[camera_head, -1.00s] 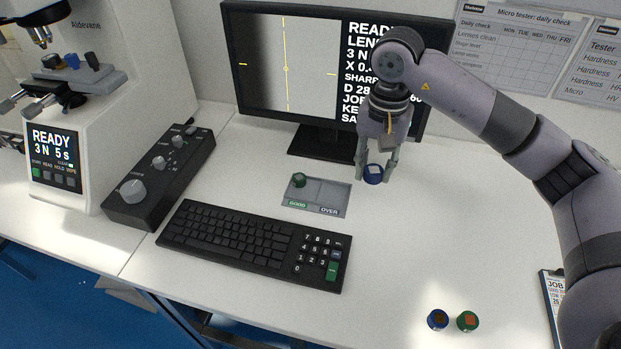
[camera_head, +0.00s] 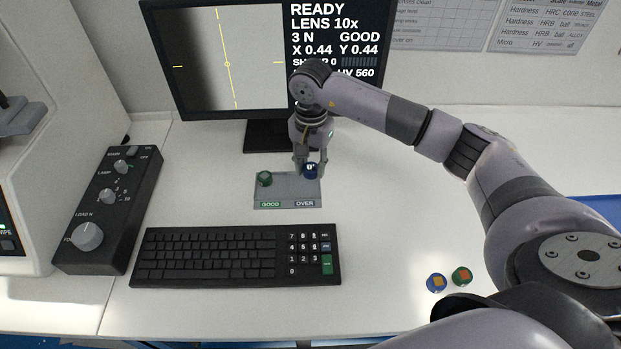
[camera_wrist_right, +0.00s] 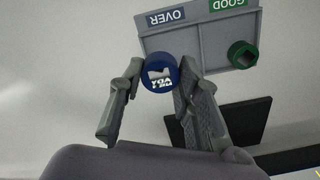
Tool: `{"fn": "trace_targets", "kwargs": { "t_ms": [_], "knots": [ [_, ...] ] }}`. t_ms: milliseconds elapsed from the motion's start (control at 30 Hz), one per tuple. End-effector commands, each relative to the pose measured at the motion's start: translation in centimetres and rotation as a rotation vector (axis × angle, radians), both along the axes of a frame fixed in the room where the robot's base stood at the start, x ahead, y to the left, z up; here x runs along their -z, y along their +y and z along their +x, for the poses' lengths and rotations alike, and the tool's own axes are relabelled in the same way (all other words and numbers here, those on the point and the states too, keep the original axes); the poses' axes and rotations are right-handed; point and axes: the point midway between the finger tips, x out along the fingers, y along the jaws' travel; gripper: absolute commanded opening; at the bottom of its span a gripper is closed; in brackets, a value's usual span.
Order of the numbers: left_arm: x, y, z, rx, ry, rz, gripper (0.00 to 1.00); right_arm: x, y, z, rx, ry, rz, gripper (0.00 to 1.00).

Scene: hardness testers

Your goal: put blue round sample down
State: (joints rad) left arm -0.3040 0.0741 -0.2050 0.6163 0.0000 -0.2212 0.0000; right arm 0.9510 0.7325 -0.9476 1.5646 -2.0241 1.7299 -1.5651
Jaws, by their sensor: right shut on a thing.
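The blue round sample (camera_head: 311,171) is between the fingers of my right gripper (camera_head: 310,167), which is shut on it. It is over the OVER side of the grey two-part tray (camera_head: 287,189), at that side's back part. In the right wrist view the blue sample (camera_wrist_right: 160,72) sits between both fingertips, in front of the tray (camera_wrist_right: 205,40). I cannot tell whether it touches the tray floor. A green round sample (camera_head: 264,179) stands on the GOOD side; it also shows in the right wrist view (camera_wrist_right: 242,54). My left gripper is out of view.
The keyboard (camera_head: 236,256) lies in front of the tray and the monitor (camera_head: 267,60) stands behind it. A control box (camera_head: 110,210) is at the left. The bench right of the tray is clear.

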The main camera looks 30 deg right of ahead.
Motion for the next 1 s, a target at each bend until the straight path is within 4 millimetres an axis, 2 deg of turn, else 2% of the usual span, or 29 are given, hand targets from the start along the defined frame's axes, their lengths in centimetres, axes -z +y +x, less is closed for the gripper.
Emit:
{"fn": "trace_targets", "kwargs": {
  "t_ms": [100,200,333,533,1000],
  "knots": [
    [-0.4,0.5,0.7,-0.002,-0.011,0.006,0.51,1.5,0.0,0.0,0.000,0.001,0.000,0.02],
    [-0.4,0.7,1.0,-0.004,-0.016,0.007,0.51,2.2,0.0,0.0,-0.001,-0.001,0.001,0.02],
    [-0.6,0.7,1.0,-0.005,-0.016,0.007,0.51,3.3,0.0,-0.1,0.000,0.001,0.000,0.02],
    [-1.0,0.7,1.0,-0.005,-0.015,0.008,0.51,6.2,0.0,-0.1,0.000,0.003,0.000,0.02],
    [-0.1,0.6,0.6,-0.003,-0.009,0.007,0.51,7.3,0.0,-0.1,-0.002,0.002,0.000,0.02]
  ]
}}
